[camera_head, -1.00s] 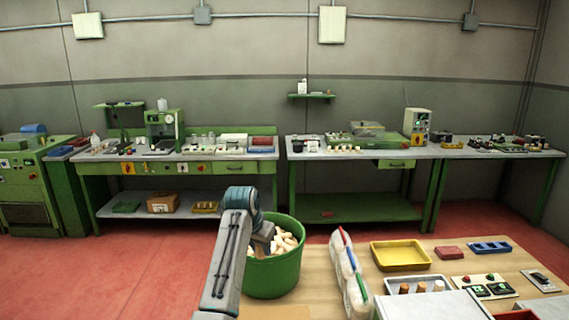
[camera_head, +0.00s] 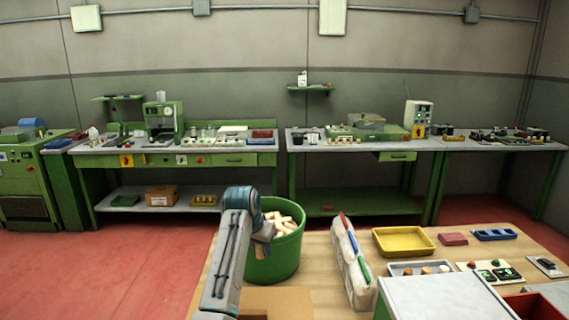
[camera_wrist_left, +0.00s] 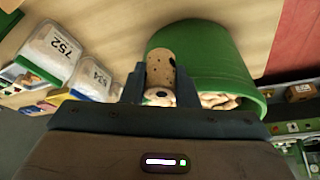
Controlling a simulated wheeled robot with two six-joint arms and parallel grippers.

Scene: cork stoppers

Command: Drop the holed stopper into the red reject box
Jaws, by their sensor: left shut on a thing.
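My left gripper (camera_head: 264,232) is in front of the rim of a green bin (camera_head: 274,262) full of pale corks. In the left wrist view, the gripper (camera_wrist_left: 160,88) is shut on a tan cork stopper (camera_wrist_left: 161,68) with dark spots or holes, held between its two fingers beside the green bin (camera_wrist_left: 215,55). In the head view the held stopper cannot be made out. A red open box (camera_head: 535,306) shows at the lower right, partly cut off by the frame and well apart from the gripper. My right gripper is not in view.
White labelled bags (camera_head: 350,262) stand right of the bin. Beyond them are a yellow tray (camera_head: 404,255), a small dark red item (camera_head: 453,239), a blue tray (camera_head: 494,234) and a grey cork tray (camera_head: 397,271). A pale block (camera_head: 430,298) and cardboard box (camera_head: 275,303) are nearer.

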